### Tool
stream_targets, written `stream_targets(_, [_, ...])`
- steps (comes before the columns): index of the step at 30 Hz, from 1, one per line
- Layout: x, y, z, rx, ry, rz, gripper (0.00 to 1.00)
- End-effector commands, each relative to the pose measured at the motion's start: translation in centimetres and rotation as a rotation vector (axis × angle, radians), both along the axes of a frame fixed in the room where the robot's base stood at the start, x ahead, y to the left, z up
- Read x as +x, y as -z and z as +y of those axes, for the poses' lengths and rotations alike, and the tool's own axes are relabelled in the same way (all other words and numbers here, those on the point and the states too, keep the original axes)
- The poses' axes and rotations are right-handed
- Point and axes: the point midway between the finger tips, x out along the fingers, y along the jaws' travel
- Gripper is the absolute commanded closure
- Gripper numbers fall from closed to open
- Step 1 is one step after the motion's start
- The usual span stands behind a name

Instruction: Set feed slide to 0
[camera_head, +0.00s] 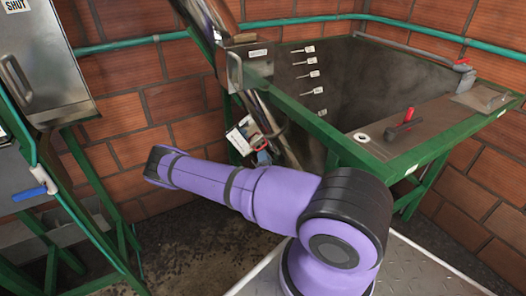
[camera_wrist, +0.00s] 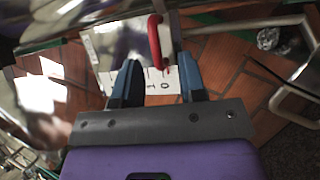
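The feed slide's red handle (camera_wrist: 154,42) shows in the wrist view as a bent red bar. A white scale plate (camera_wrist: 150,80) with printed marks, a 1 and a 0 among them, lies behind it. My gripper (camera_wrist: 158,62) is open, with one dark blue finger on each side of the handle's lower end. Gaps show on both sides; I cannot tell how deep the handle sits between the fingers. In the head view the white plate (camera_head: 240,137) hangs by the metal chute, with a small red part beside it.
A green-framed tank (camera_head: 370,80) with several white level tags stands at the back right. A red-handled lever (camera_head: 405,120) sits on its ledge. At the left are a grey metal cabinet (camera_head: 45,60) and a blue-handled valve (camera_head: 35,192). Brick walls close the corner.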

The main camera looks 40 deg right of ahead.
Motion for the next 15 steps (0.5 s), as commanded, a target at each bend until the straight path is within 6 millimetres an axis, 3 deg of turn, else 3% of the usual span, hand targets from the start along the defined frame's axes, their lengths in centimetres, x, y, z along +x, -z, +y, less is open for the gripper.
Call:
stream_targets(6, [-3.0, 1.4, 2.1, 0.0, 0.0, 0.003, 0.62])
stream_targets(15, [-4.5, 2.0, 3.1, 0.001, 0.001, 0.001, 0.62])
